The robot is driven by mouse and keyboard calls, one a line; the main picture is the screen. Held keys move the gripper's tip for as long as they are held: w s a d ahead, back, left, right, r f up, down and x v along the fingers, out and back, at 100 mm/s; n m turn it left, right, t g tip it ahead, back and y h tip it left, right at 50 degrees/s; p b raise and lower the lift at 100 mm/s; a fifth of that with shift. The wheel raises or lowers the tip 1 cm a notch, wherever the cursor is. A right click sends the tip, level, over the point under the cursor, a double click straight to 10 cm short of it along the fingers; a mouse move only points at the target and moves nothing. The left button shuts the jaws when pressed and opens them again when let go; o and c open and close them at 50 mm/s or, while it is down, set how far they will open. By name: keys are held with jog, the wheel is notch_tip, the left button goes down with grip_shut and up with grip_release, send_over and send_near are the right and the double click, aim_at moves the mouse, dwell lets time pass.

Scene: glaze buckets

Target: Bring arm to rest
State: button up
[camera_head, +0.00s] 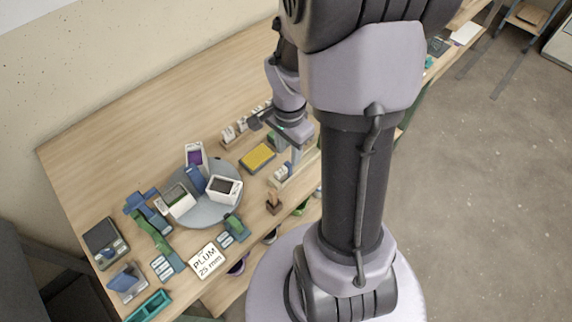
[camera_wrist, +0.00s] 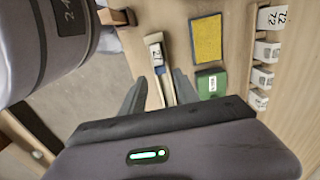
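My gripper (camera_wrist: 158,78) hangs over the workbench, with its two fingers spread apart in the wrist view. A pale holder with a numbered white block (camera_wrist: 157,54) shows between and beyond the fingers; I see no grip on it. In the head view my gripper (camera_head: 291,154) is partly hidden by my own arm, above the bench's right part. The white block (camera_head: 281,173) stands in a wooden holder just below it. The arm is bent out over the wooden bench (camera_head: 130,130).
A yellow sponge-like pad (camera_head: 257,158) and a row of white blocks (camera_head: 240,127) lie beside my gripper. A round grey turntable (camera_head: 207,212) carries several containers. A PLUM 25 mm card (camera_head: 208,261) lies at the front. The bench's back left is clear.

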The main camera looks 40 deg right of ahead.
notch_tip(320, 180, up, 2)
jog(key=shift+r+p, duration=0.15)
jog(key=shift+p, duration=0.3)
jog(key=shift+f, duration=0.2)
jog(key=a+r+n+t, duration=0.3)
jog(key=a+r+n, duration=0.3)
jog(key=a+r, duration=0.45)
jog(key=s+a+r+n+t+y, duration=0.2)
jog(key=s+a+r+n, duration=0.4)
jog(key=a+r, duration=0.3)
jog(key=shift+s+a+n+t, duration=0.2)
jog(key=shift+s+n+t, duration=0.2)
